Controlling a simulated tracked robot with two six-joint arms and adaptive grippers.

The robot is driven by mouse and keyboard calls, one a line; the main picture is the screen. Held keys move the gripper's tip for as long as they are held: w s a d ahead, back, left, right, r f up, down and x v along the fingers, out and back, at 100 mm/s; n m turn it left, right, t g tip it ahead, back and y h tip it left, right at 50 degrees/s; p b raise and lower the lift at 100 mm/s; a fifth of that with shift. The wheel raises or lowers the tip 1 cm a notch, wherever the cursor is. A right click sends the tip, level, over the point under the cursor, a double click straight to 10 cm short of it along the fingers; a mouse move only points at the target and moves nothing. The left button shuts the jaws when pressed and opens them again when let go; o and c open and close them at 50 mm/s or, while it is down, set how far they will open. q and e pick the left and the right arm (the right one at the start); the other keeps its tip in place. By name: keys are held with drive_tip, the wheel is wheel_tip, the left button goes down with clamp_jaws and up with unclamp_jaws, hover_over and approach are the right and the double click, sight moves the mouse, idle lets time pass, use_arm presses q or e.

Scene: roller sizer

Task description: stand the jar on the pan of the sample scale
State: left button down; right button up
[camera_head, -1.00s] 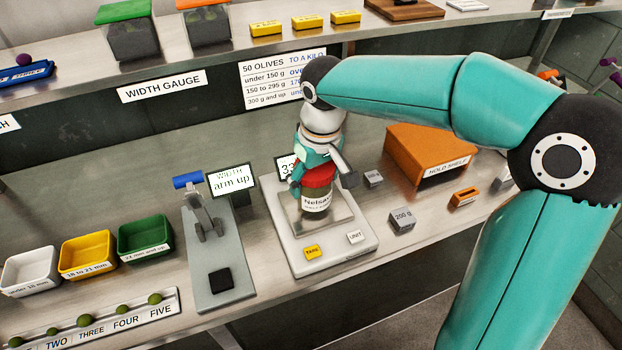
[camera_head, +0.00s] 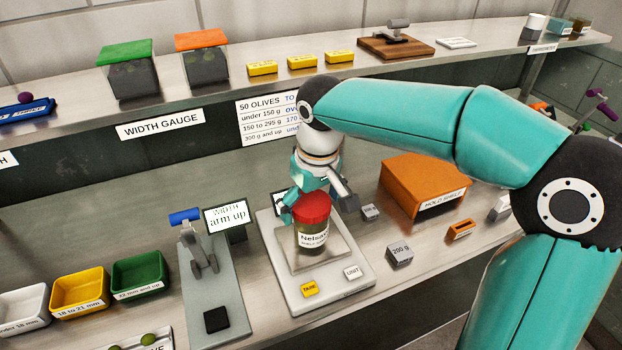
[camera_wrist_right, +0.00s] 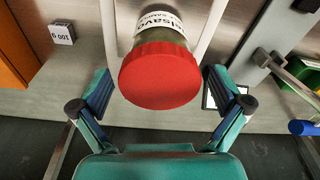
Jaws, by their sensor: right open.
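The jar (camera_head: 312,222) has a red lid and a white label, and it stands upright on the pan (camera_head: 340,250) of the sample scale (camera_head: 292,275). In the right wrist view the jar's red lid (camera_wrist_right: 160,75) faces the camera. The scale's display is mostly hidden behind the gripper. My left gripper is not in view.
The width gauge (camera_head: 212,290) stands left of the scale. White, yellow and green trays (camera_head: 140,275) sit at the left.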

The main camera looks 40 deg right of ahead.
drive_tip(key=r, duration=0.6)
drive_tip(key=s+r, duration=0.1)
drive_tip(key=r, duration=0.1)
drive_tip(key=shift+r+p, duration=0.4)
drive_tip(key=shift+s, duration=0.1)
